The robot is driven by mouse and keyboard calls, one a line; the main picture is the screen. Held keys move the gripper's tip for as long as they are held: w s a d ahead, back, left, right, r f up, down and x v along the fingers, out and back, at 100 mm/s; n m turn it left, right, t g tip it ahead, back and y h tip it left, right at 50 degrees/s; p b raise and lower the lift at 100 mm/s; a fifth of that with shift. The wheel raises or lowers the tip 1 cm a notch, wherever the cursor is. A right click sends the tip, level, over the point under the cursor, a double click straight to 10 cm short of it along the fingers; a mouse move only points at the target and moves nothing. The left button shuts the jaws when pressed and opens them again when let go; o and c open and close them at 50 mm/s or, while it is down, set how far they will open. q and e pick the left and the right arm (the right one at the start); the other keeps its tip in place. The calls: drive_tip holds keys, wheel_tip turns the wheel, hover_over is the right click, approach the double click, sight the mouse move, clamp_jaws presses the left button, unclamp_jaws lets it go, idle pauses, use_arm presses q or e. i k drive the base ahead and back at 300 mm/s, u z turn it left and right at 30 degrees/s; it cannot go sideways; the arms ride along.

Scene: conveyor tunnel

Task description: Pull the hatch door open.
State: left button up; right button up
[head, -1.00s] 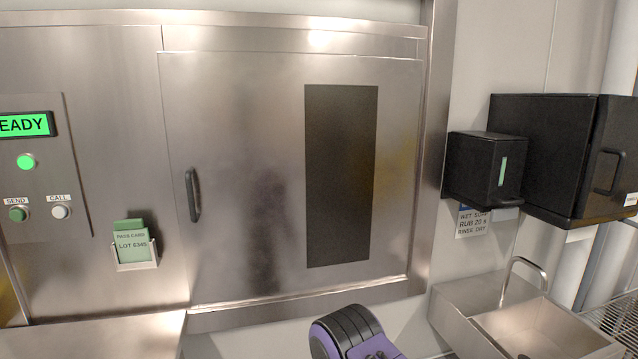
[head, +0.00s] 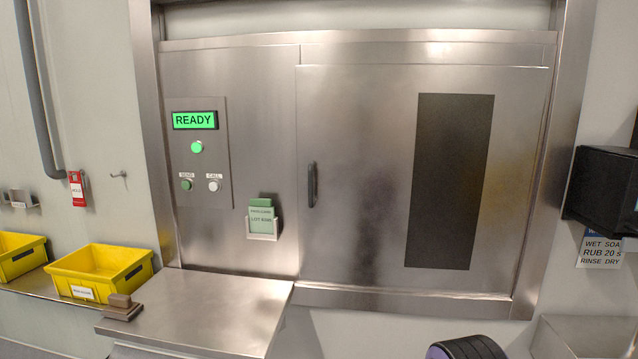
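The hatch door (head: 365,190) is a brushed steel panel set in a steel frame, with a dark tall window (head: 450,180) on its right half. It looks shut. Its black upright bar handle (head: 312,185) is at the door's left edge. Nothing touches the handle. A purple and black part of my own arm shows at the bottom edge, right of centre, below the door. Neither of my grippers shows in the view.
A control panel with a green READY display (head: 195,120) and a card holder (head: 262,222) are left of the door. A steel table (head: 205,310) juts out below, bearing a brown stamp-like block (head: 122,306). Yellow bins (head: 100,272) stand at left; a black dispenser (head: 605,190) hangs at right.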

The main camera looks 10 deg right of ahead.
sight(413, 174)
drive_tip(key=u, duration=0.3)
drive_tip(key=k, duration=0.15)
drive_tip(key=z, duration=1)
